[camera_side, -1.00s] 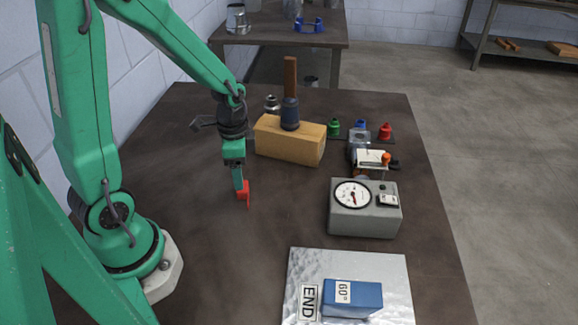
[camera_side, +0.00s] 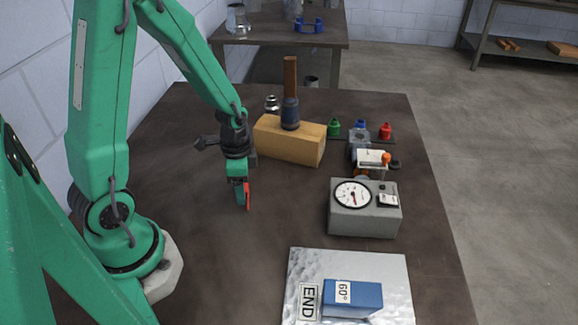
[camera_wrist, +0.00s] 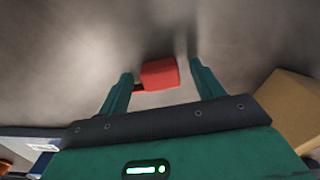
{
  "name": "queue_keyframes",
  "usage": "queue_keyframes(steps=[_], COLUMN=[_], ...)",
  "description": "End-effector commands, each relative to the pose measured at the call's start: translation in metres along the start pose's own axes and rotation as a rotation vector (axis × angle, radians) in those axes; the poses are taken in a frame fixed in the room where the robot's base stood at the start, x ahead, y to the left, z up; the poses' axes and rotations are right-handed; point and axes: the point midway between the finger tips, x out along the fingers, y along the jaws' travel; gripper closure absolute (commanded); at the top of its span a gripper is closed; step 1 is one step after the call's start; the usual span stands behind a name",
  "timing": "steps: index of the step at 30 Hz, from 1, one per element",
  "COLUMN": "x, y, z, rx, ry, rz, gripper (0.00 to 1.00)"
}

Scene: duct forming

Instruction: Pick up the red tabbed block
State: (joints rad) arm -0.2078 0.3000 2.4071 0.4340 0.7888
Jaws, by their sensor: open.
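The red tabbed block (camera_wrist: 160,73) lies between the two green fingers of my gripper (camera_wrist: 158,84) in the wrist view. A narrow tab shows at its lower left, close to the left finger. A gap shows between the block and the right finger. In the side view, the red block (camera_side: 248,195) shows as a thin red strip at the fingertips of my gripper (camera_side: 242,196), partly hidden by a finger. My gripper is open around the block, low over the dark table. Whether a finger touches the block I cannot tell.
A yellow block (camera_side: 290,140) with a mallet (camera_side: 290,100) stands behind my gripper. A grey gauge box (camera_side: 363,212) is to the right. A metal plate (camera_side: 300,262) bears a blue 60° block (camera_side: 352,298) at the front.

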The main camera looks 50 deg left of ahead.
Motion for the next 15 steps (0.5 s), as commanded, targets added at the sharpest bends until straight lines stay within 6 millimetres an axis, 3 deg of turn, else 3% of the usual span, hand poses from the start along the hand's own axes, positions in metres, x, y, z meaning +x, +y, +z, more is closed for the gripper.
queue_keyframes(steps=[11,12,15], x=[-0.0002,-0.0002,-0.0003], y=[0.0,0.0,0.0], z=[0.0,0.0,0.0], rx=[0.0,0.0,0.0], ry=[0.0,0.0,0.0], rz=[0.0,0.0,0.0], gripper=[0.34,0.36,0.55])
